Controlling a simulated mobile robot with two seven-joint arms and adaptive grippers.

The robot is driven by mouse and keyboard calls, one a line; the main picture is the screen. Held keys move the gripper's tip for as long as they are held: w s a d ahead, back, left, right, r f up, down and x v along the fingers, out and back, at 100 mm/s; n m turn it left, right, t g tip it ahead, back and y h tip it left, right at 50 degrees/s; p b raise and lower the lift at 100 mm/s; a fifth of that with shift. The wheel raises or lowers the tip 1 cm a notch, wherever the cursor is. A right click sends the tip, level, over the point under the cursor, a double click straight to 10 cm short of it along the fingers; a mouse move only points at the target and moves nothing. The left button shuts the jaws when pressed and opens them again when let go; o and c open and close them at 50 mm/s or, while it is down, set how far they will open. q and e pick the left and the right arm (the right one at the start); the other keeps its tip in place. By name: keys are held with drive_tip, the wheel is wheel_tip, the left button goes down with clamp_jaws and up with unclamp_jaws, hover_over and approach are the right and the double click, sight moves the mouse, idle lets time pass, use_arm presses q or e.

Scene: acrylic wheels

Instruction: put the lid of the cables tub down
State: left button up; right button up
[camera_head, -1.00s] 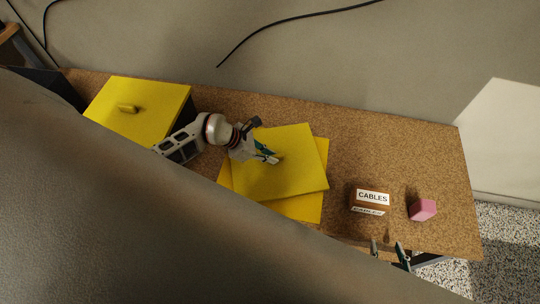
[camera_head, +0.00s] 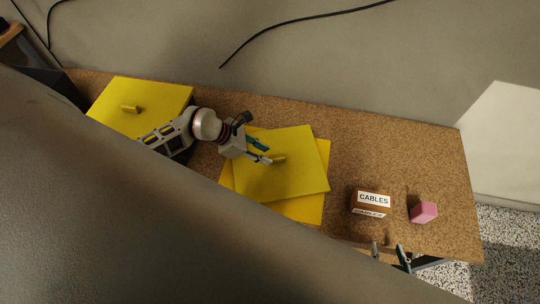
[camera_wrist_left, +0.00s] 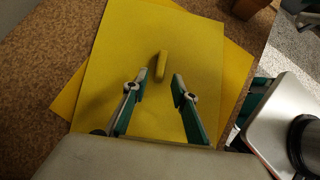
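A square yellow lid (camera_head: 290,178) with a small bar handle (camera_head: 279,158) lies on another yellow sheet (camera_head: 300,210), turned at an angle to it. My left gripper (camera_head: 268,153) is open beside the handle. In the left wrist view the left gripper (camera_wrist_left: 158,92) has its fingers spread, with the handle (camera_wrist_left: 161,66) just beyond the fingertips and untouched. My right gripper (camera_head: 390,250) shows only its fingertips, apart and empty, at the front table edge. A CABLES label (camera_head: 373,199) stands on a small brown block to the right.
A tub with a yellow lid and handle (camera_head: 155,100) stands at the left of the cork-coloured table (camera_head: 400,150). A pink block (camera_head: 424,212) sits near the right end. The table behind the label is clear. A wall runs along the back.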

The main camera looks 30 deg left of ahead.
use_arm(q)
drive_tip(key=v, duration=0.7)
drive_tip(key=d+r+n+t+h, duration=0.6)
drive_tip(key=d+r+n, duration=0.2)
drive_tip(key=d+n, duration=0.45)
drive_tip(key=s+a+f+n+y, duration=0.1)
drive_tip(key=s+f+n+y, duration=0.2)
drive_tip(key=n, duration=0.6)
drive_tip(key=s+a+f+n+y, duration=0.1)
drive_tip(key=s+f+n+y, duration=0.2)
drive_tip(key=f+n, duration=0.3)
drive_tip(key=s+a+f+n+y, duration=0.2)
drive_tip(key=s+f+n+y, duration=0.1)
drive_tip(key=n, duration=1.1)
drive_tip(key=shift+f+t+y, duration=0.3)
drive_tip(key=shift+f+y, duration=0.1)
drive_tip(key=shift+f, duration=0.45)
drive_tip(key=shift+s+d+f+n, duration=0.15)
drive_tip(key=shift+s+f+n, duration=0.2)
